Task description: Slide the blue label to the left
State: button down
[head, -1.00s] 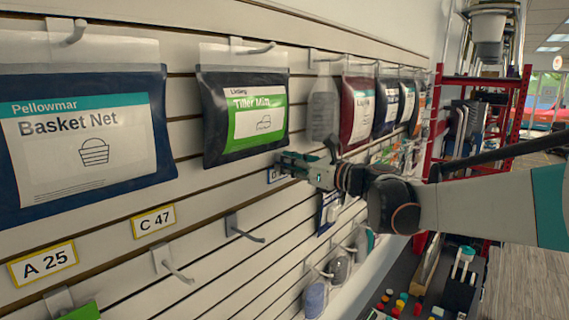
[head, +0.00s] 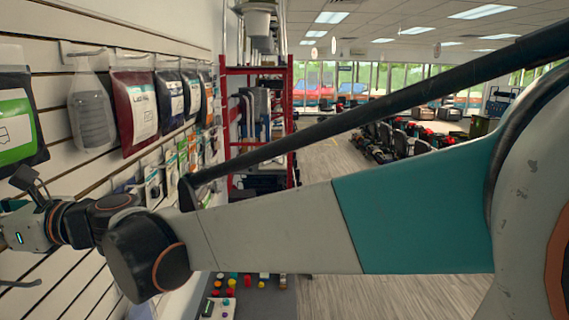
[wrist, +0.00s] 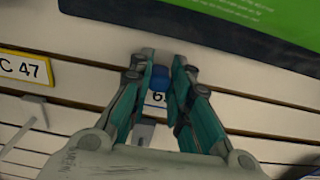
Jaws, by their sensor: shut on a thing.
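The blue label (wrist: 157,99) shows in the wrist view between my fingers. It is a small white plate with a dark digit, partly hidden by the fingers, with a blue piece (wrist: 160,78) at its top. My gripper (wrist: 162,70) is shut on that blue piece, against the pale slatted wall. In the head view my gripper's body (head: 28,228) is at the left edge, below a green-fronted pouch (head: 14,125); its fingertips and the label are out of that view.
A yellow-edged label "C 47" (wrist: 24,68) is left of my gripper in the wrist view. A metal hook (wrist: 28,112) sticks out below it. A clear spray bottle (head: 90,105) and a dark red pouch (head: 137,110) hang to the right. A red rack (head: 257,120) stands farther along.

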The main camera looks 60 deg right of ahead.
jog(key=shift+s+a, duration=0.15)
jog(key=shift+s, duration=0.05)
jog(key=c, duration=1.7)
grip_release()
jog(key=shift+o, duration=1.1)
jog(key=shift+s+a, duration=0.15)
jog(key=shift+a, duration=0.05)
jog(key=shift+d, duration=0.2)
jog(key=v, duration=1.1)
jog(key=shift+s+d, duration=0.15)
jog(key=shift+s, duration=0.2)
